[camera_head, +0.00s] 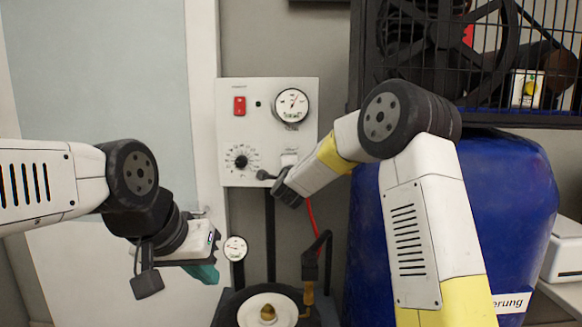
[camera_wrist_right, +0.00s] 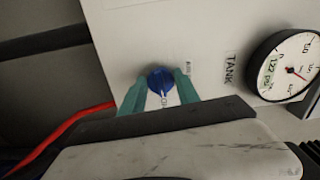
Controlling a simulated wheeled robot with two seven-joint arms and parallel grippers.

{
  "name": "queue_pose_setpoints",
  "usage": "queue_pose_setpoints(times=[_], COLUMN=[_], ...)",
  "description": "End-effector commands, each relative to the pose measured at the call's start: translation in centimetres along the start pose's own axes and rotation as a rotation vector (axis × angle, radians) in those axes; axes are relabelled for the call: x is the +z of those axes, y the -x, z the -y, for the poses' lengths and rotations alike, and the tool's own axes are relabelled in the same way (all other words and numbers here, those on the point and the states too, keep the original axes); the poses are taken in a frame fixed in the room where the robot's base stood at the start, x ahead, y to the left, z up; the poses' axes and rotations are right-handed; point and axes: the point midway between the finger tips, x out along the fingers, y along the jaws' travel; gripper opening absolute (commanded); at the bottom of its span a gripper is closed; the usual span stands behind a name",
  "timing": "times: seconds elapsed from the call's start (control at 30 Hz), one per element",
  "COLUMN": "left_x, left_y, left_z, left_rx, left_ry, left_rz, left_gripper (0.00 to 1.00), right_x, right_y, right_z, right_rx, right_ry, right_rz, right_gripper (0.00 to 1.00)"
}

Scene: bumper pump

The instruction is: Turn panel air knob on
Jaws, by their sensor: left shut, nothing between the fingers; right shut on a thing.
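The white control panel (camera_head: 262,150) is on the wall in the head view. It has a red switch (camera_head: 239,106), a gauge (camera_head: 291,105) and a black dial (camera_head: 240,160). In the right wrist view a blue knob (camera_wrist_right: 160,80) with a white mark sits on the panel. My right gripper (camera_wrist_right: 158,92) is shut on the blue knob, one teal fingertip on each side of it. In the head view my right wrist hides the knob. My left gripper (camera_head: 205,272) is shut and empty, low at the left, away from the panel.
A large blue tank (camera_head: 505,215) stands at the right under a black fan cage (camera_head: 485,60). A red hose (camera_head: 312,218) hangs below the panel. A small gauge (camera_head: 235,248) stands near my left gripper. A pale door (camera_head: 100,70) is at the left.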

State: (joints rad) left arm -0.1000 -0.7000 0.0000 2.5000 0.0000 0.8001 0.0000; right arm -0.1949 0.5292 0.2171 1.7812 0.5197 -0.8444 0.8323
Motion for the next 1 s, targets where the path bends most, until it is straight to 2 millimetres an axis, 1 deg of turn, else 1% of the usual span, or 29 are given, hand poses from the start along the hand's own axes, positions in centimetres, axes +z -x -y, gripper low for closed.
queue_pose_setpoints(times=[0.3, 0.8, 0.83, 0.9, 1.0], left_x=[0.00, 0.00, 0.00, 0.00, 0.00], left_y=[0.00, 0.00, 0.00, 0.00, 0.00], left_z=[0.00, 0.00, 0.00, 0.00, 0.00], left_rx=[0.000, 0.000, 0.000, 0.000, 0.000], left_ry=[0.000, 0.000, 0.000, 0.000, 0.000], left_rz=[0.000, 0.000, 0.000, 0.000, 0.000], left_gripper=[0.00, 0.00, 0.00, 0.00, 0.00], right_x=[-0.03, -0.02, -0.02, -0.02, -0.02], right_y=[0.01, 0.02, 0.02, 0.01, 0.01], right_z=[-0.14, -0.17, -0.17, -0.15, -0.10], right_rx=[0.003, 0.004, 0.004, 0.004, 0.003], right_ry=[-0.100, -0.114, -0.114, -0.114, -0.113], right_rz=[-0.001, 0.000, 0.000, 0.000, 0.000], right_gripper=[0.00, 0.00, 0.44, 0.58, 0.58])
